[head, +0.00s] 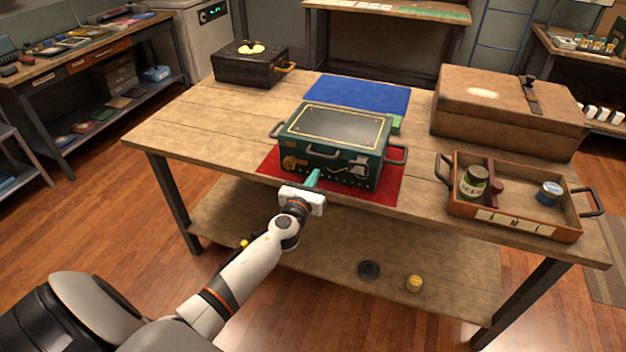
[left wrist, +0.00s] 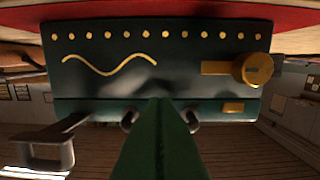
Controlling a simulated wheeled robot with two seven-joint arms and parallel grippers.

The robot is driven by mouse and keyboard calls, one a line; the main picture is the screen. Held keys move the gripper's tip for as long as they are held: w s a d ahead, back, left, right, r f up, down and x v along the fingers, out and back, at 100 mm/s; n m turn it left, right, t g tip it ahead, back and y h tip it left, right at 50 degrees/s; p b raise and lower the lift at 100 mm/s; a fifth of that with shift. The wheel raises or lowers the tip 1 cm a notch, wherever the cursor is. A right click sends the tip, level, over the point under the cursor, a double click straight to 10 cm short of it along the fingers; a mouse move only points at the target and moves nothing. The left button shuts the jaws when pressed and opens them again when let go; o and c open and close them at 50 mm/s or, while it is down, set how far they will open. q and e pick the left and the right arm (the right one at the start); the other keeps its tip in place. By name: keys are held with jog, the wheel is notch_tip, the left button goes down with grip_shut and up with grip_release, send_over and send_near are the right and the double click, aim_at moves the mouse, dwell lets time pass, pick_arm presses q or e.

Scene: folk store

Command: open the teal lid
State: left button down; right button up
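The teal box (head: 352,173) stands on a red mat (head: 390,190) near the table's front edge. Its teal lid (head: 338,127), with a yellow outline on a dark top panel, is down and closed. In the left wrist view the box front (left wrist: 110,75) appears upside down, with the lid band (left wrist: 85,106) below the seam. My left gripper (head: 315,175) is in front of the box, its green fingers (left wrist: 160,104) together and pointing at the lid's front handle (left wrist: 192,121). The fingers hide the handle's middle; I cannot tell whether they touch it. My right gripper is not in view.
A blue mat (head: 360,92) lies behind the box. A black box (head: 250,68) stands back left and a large brown case (head: 500,110) back right. A wooden tray (head: 515,218) with cans is at right. The table's left part is clear.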

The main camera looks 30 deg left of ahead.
aim_at(325, 150)
pick_arm(q)
jog(key=shift+b+x, duration=0.95)
jog(key=shift+x, duration=2.1)
jog(key=shift+s+d, duration=0.15)
jog(key=shift+s, duration=0.2)
jog(key=shift+r+p, duration=1.3)
jog(key=shift+p, duration=0.2)
